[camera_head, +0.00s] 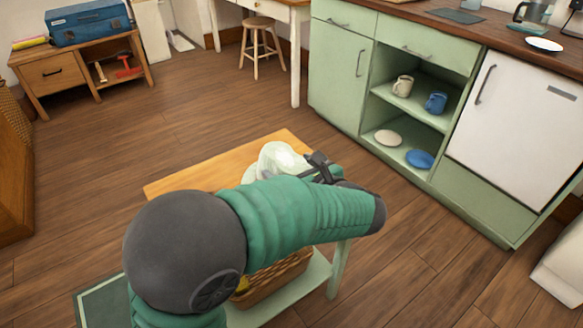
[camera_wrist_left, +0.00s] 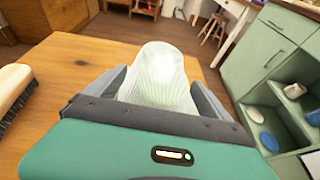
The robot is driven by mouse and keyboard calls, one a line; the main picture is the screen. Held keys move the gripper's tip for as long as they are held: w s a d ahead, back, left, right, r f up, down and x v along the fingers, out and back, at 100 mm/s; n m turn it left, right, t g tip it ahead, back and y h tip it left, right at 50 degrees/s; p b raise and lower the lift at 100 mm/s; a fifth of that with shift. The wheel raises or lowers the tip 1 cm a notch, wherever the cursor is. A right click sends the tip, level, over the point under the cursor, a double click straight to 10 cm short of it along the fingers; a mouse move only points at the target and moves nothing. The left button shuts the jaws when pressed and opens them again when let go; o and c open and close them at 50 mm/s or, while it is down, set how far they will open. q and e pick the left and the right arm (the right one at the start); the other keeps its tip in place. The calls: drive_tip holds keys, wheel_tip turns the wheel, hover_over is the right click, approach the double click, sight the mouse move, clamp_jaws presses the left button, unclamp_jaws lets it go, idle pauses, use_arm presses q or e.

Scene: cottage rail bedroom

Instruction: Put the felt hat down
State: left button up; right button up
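The felt hat (camera_head: 280,160) is pale, whitish green, and shows over the wooden tabletop (camera_head: 188,180) of a small table. In the left wrist view the hat (camera_wrist_left: 160,75) fills the space between the two grey fingers, which appear to press on its sides. My left gripper (camera_wrist_left: 160,98) is shut on it. In the head view my green left arm crosses in front and hides part of the hat and of the left gripper (camera_head: 318,165). Whether the hat's underside touches the tabletop cannot be told. My right gripper is in neither view.
A wicker basket (camera_head: 278,280) sits on the lower shelf. Green cabinets (camera_head: 340,65) stand right. Bare tabletop shows left of the hat.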

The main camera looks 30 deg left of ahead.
use_arm(q)
drive_tip(key=shift+o, duration=0.4)
drive_tip(key=shift+r, duration=0.3)
drive_tip(key=p+v, duration=0.6)
drive_tip(key=v, duration=0.6)
drive_tip(key=shift+f, duration=0.15)
